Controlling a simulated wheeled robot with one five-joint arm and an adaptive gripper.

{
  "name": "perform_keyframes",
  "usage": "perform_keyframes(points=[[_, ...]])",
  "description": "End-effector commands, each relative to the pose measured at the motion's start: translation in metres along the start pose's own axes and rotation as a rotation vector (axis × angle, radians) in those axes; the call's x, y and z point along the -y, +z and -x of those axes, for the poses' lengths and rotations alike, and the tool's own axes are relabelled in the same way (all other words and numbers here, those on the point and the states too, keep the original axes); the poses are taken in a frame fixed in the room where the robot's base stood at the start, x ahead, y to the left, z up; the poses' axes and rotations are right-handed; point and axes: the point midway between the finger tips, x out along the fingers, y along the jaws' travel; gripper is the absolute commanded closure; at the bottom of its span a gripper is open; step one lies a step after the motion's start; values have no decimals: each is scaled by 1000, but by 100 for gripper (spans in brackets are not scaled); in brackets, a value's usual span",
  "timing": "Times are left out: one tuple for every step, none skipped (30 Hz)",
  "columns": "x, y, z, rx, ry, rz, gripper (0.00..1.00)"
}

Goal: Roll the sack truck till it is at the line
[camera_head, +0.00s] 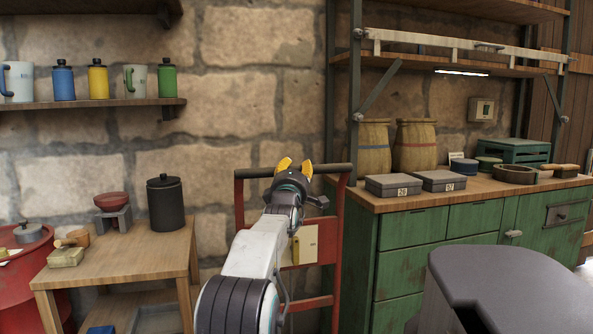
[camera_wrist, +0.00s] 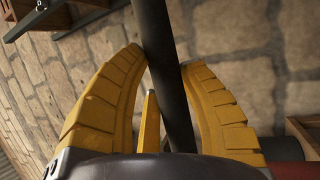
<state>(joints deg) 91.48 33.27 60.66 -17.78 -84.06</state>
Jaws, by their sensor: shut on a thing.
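The red sack truck (camera_head: 239,205) stands upright against the stone wall, between the small wooden table and the green cabinet. Its dark handle bar (camera_head: 252,172) runs across the top. My gripper (camera_head: 294,166), with yellow fingers, is at the middle of this bar. In the wrist view my gripper (camera_wrist: 165,65) is shut around the dark bar (camera_wrist: 165,60), one finger on each side. My arm hides part of the truck's middle and lower frame. A pale plate (camera_head: 310,243) shows on the frame. The line and the truck's wheels are not visible.
The wooden table (camera_head: 130,250) on the left holds a black canister (camera_head: 165,203) and a red bowl (camera_head: 113,200). A red drum (camera_head: 30,285) stands at far left. The green cabinet (camera_head: 410,270) is close on the truck's right. A grey surface (camera_head: 515,285) is at lower right.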

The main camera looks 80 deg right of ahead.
Motion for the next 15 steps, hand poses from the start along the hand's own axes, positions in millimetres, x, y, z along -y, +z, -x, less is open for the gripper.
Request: perform_keyframes(points=[[0,-2,0,-2,0,-4,100],[0,-2,0,-2,0,-4,62],[0,-2,0,-2,0,-3,58],[0,-2,0,-2,0,-3,55],[0,-2,0,-2,0,-3,53],[0,-1,0,-2,0,-2,49],[0,-1,0,-2,0,-2,46],[0,-1,0,-2,0,-2,44],[0,-1,0,-1,0,-2,40],[0,-1,0,-1,0,-2,38],[0,-1,0,-1,0,-1,35],[0,-1,0,-1,0,-1,35],[0,-1,0,-1,0,-1,35],[0,-1,0,-1,0,-1,35],[0,0,0,-1,0,-1,35]])
